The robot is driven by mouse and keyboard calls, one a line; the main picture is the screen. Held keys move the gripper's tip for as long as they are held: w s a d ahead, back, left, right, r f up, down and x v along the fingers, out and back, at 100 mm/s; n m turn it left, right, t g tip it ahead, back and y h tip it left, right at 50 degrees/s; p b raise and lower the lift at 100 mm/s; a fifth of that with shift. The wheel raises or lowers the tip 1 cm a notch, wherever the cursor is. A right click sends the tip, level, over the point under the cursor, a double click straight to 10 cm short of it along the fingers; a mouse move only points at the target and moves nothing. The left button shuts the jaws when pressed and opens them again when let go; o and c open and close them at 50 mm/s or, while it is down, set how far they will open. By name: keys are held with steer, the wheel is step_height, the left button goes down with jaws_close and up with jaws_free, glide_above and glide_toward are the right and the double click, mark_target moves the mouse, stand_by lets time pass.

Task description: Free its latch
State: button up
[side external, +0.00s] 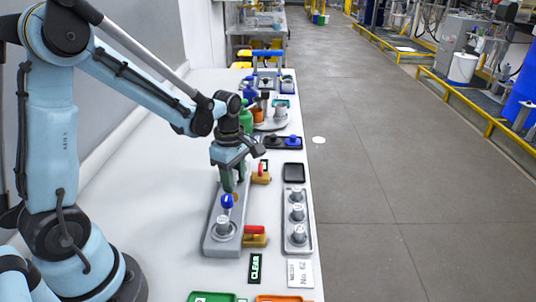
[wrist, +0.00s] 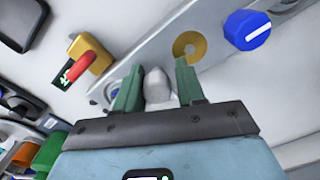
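A long grey plate (side external: 216,240) carries a grey cylinder (side external: 223,226) at its near end and a blue knob (side external: 227,201) with a white line, seen also in the wrist view (wrist: 247,30). A brass disc (wrist: 187,46) lies beside the knob. Two latches with red handles on brass blocks stand along the plate's right side, one near (side external: 254,231) and one far (side external: 261,172). My gripper (side external: 236,190) points down over the plate's far part, left of the far latch. In the wrist view its green fingers (wrist: 157,85) stand apart, with a pale grey rounded piece (wrist: 158,86) between them. Contact is unclear.
A tray (side external: 297,240) with grey cylinders and a black square tray (side external: 293,172) lie to the right. A CLEAR sign (side external: 255,268) and a white card (side external: 300,273) lie in front. Bottles and cups crowd the far bench. The bench left of the plate is clear.

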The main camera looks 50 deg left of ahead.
steer(key=shift+w+a, duration=0.1)
steer(key=shift+a, duration=0.35)
steer(key=shift+r, duration=0.6)
steer(key=shift+d+r, duration=0.2)
steer(key=shift+r, duration=2.2)
step_height(320, 180, up, 4)
steer(key=shift+f, duration=1.45)
steer(key=shift+f, duration=0.15)
steer(key=shift+f, duration=3.45)
